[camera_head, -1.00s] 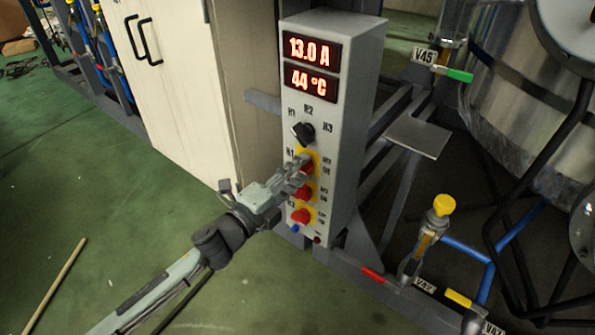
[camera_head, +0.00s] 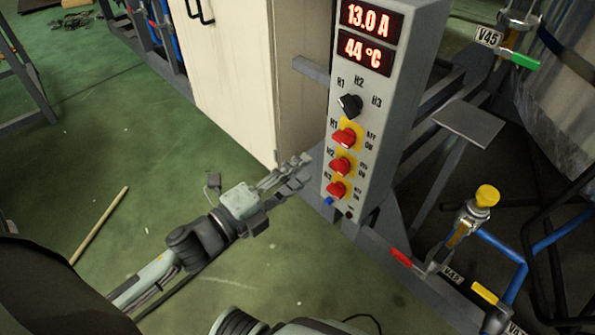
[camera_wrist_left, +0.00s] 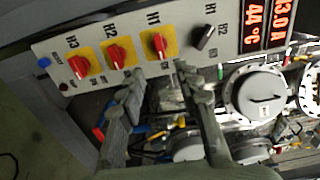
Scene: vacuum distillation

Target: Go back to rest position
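My left gripper (camera_head: 296,167) is left of the control box (camera_head: 408,95), apart from it, with nothing between its fingers. In the left wrist view its two fingers (camera_wrist_left: 158,78) are spread with a gap. The box has three red rotary switches, the upper (camera_head: 344,137), middle (camera_head: 340,165) and lower (camera_head: 336,189), on yellow plates. A black selector knob (camera_head: 349,105) is above them. The displays read 13.0 A and 44 °C. My right gripper is not in view.
A pale cabinet (camera_head: 235,75) stands behind and left of the box. A metal frame with a yellow-knobbed valve (camera_head: 487,196) and a green-handled valve (camera_head: 525,62) is at right. A wooden stick (camera_head: 100,225) lies on the green floor (camera_head: 150,170), which is mostly clear.

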